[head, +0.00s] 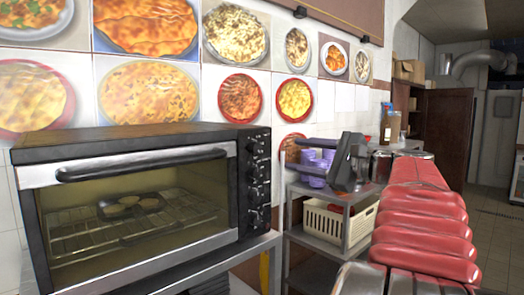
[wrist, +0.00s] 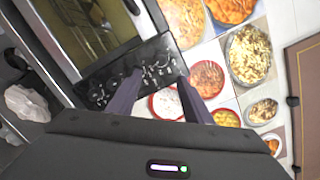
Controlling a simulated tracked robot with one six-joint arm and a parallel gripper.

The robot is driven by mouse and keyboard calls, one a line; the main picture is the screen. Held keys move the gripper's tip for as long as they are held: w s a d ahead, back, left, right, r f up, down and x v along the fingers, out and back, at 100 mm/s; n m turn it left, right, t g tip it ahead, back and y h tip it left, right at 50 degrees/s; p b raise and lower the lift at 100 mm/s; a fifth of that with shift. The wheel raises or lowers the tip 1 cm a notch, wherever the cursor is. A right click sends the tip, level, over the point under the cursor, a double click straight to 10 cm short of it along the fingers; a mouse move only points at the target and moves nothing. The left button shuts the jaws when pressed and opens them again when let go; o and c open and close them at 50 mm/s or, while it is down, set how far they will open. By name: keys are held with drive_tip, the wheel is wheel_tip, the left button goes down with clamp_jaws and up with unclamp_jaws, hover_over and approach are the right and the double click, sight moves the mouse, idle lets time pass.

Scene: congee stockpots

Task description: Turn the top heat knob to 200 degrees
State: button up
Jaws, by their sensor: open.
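The black toaster oven (head: 140,200) has a vertical column of knobs on the right of its front. The top heat knob (head: 254,149) is at the upper end of that column. In the wrist view the black knob panel (wrist: 130,75) runs slantwise, with the top knob (wrist: 171,63) near its upper right end. My gripper (head: 290,154) is to the right of the panel, its fingers pointing left toward it. In the wrist view the two dark fingers (wrist: 159,77) are spread, with nothing held between them. The knob's exact setting is too small to read.
Metal pots (head: 415,155) and a bottle (head: 392,126) stand behind. The wall carries food pictures (head: 237,37). Open floor (head: 495,215) shows at the right.

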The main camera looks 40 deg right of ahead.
sight(258, 149)
drive_tip(key=w, duration=0.4)
drive_tip(key=w+a, duration=0.1)
drive_tip(key=w, duration=0.7)
drive_tip(key=shift+w+a, duration=0.25)
drive_tip(key=shift+w, duration=0.15)
drive_tip(key=shift+c, duration=0.5)
drive_tip(key=c, duration=1)
drive_tip(key=shift+o, duration=0.2)
